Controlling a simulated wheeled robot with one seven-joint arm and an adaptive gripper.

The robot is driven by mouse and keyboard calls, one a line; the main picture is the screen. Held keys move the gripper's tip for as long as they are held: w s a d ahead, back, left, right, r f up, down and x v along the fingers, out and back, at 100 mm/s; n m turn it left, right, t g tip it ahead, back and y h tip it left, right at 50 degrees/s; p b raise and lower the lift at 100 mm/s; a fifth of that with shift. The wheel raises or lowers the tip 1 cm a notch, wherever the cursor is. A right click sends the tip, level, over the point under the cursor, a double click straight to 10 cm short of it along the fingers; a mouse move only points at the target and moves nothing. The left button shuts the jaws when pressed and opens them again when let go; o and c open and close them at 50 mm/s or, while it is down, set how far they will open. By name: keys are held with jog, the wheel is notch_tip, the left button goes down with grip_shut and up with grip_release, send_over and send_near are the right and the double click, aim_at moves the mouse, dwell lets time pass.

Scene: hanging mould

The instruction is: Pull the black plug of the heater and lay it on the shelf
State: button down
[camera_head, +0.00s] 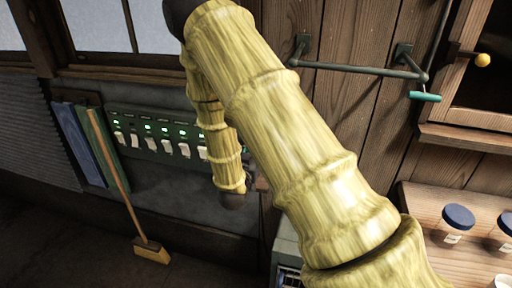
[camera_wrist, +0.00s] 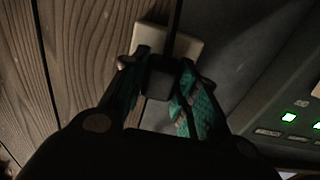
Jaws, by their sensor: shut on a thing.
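In the wrist view my gripper (camera_wrist: 158,88) has its teal-padded fingers closed on a small black plug (camera_wrist: 160,76). A dark cord runs up from the plug. Behind it is a pale socket plate (camera_wrist: 188,48) on the wall, where wooden boards meet a grey panel. I cannot tell whether the plug is seated in the socket or just clear of it. In the head view my arm hides the gripper, plug and socket. A wooden shelf (camera_head: 418,198) is at the right. A grey box (camera_head: 286,250), possibly the heater, shows partly below my arm.
Blue-lidded jars (camera_head: 457,222) stand on the shelf. A switch panel (camera_head: 150,138) with green lights is on the wall left of my arm. A broom (camera_head: 125,195) leans there.

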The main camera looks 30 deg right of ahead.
jog(key=shift+s+a, duration=0.25)
jog(key=shift+a, duration=0.1)
jog(key=shift+v, duration=2.1)
jog(key=shift+s+a, duration=0.15)
